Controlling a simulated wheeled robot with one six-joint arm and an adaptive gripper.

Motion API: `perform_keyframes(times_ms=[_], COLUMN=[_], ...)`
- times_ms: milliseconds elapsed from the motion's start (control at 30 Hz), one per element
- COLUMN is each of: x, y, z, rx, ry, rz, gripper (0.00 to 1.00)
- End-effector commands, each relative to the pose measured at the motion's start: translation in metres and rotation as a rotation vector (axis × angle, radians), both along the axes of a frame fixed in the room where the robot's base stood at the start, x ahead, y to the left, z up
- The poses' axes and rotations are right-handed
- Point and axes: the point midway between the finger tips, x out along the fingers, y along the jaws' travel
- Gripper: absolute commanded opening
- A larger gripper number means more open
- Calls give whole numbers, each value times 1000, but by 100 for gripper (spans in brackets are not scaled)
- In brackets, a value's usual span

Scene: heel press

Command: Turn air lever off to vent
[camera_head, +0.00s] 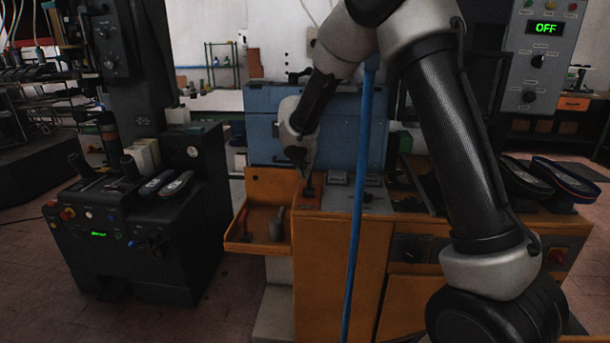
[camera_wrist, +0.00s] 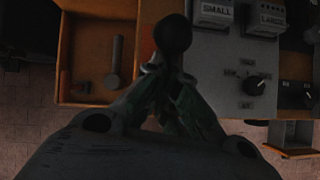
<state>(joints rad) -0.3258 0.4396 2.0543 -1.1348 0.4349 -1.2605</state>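A dark lever with a round knob (camera_wrist: 172,35) stands at the left end of the control panel, just beyond my fingertips in the wrist view. In the head view the lever (camera_head: 308,190) shows as a small dark shape right below my gripper (camera_head: 305,172). In the wrist view the two fingers of my gripper (camera_wrist: 164,70) come together at the tips, right by the knob. I cannot tell whether they touch the lever. The lever's base and any labels beside it are hidden or too dark to read.
An orange tray (camera_head: 262,238) with tools is left of the lever. SMALL (camera_wrist: 214,12) and LARGE (camera_wrist: 264,17) buttons and a rotary knob (camera_wrist: 254,85) lie to the right. A blue box (camera_head: 290,125) stands behind, and a blue pole (camera_head: 358,220) stands in front. A display (camera_head: 544,28) reads OFF.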

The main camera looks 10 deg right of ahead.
Motion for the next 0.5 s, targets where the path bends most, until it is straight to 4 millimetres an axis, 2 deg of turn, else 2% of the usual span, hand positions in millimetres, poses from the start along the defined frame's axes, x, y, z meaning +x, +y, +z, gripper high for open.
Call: perform_keyframes(times_ms=[200,500], x=[17,31], y=[-7,-12], z=[5,6], rx=[0,-1], ry=[-2,-2], rz=[-2,0], gripper=[0,0])
